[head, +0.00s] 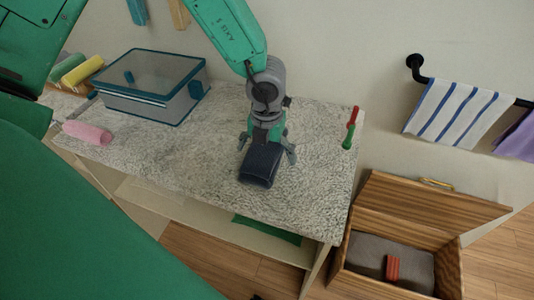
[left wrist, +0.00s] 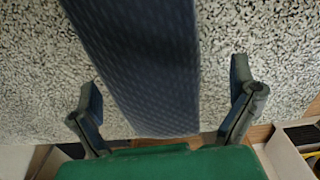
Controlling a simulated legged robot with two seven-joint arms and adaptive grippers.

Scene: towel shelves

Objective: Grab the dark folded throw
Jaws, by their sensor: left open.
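The dark folded throw (head: 260,168) is a navy bundle lying on the speckled shelf top (head: 200,155), close to its front edge. My left gripper (head: 266,150) is above it, with one finger on each side of the throw. In the left wrist view the throw (left wrist: 145,70) runs between the two spread fingers of the gripper (left wrist: 165,82), with gaps on both sides. The gripper is open and holds nothing. Its palm hides part of the throw in the head view. My right gripper is not in view.
A clear teal-edged box (head: 150,85) stands left on the shelf top, near a pink roll (head: 87,133). A red and green item (head: 350,128) stands at the right end. An open wooden chest (head: 400,250) sits right, below a towel rail with a striped towel (head: 458,110).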

